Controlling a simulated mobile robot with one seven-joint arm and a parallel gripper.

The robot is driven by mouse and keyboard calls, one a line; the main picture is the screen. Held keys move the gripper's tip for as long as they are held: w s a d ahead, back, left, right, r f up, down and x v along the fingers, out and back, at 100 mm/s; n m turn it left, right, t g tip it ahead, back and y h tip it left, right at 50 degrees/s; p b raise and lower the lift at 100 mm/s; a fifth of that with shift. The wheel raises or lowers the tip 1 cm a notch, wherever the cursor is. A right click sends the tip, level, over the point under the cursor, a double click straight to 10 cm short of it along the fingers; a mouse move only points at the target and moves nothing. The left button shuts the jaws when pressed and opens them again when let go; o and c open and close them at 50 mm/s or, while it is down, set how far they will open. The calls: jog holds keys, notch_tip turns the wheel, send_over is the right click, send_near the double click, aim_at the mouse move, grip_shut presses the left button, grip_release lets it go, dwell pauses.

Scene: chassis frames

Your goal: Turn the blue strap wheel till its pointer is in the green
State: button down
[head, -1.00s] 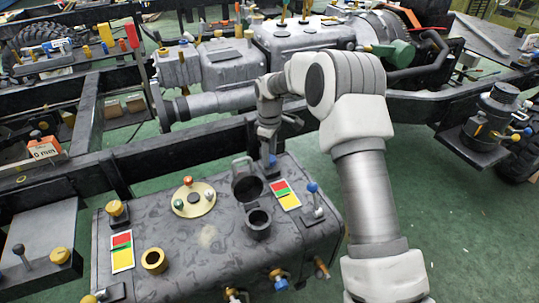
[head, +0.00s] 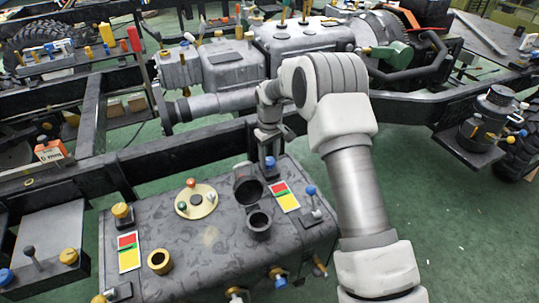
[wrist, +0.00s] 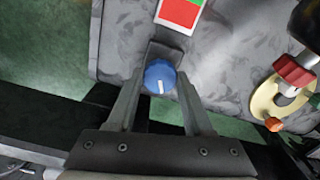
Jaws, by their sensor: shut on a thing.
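The blue strap wheel (wrist: 160,75) sits between my two fingertips in the wrist view, on a dark bracket at the tank's edge. A white pointer line on its face points down the picture, away from the colour plate (wrist: 181,12). That plate shows red with some green at the top edge. In the head view the plate (head: 285,196) has red, green and yellow bands, and the wheel (head: 270,162) shows as a small blue spot at the tank's far edge. My gripper (wrist: 161,77) is shut on the wheel from the frame side.
Green floor lies open at right.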

aim_at(269, 161)
jog(key=shift+m, duration=0.6)
jog(key=shift+c, duration=1.5)
grip_release()
notch_tip(269, 161, up, 17)
jog(key=p, duration=0.4)
jog(key=shift+r+p, duration=0.2)
jog(key=shift+p, duration=0.15)
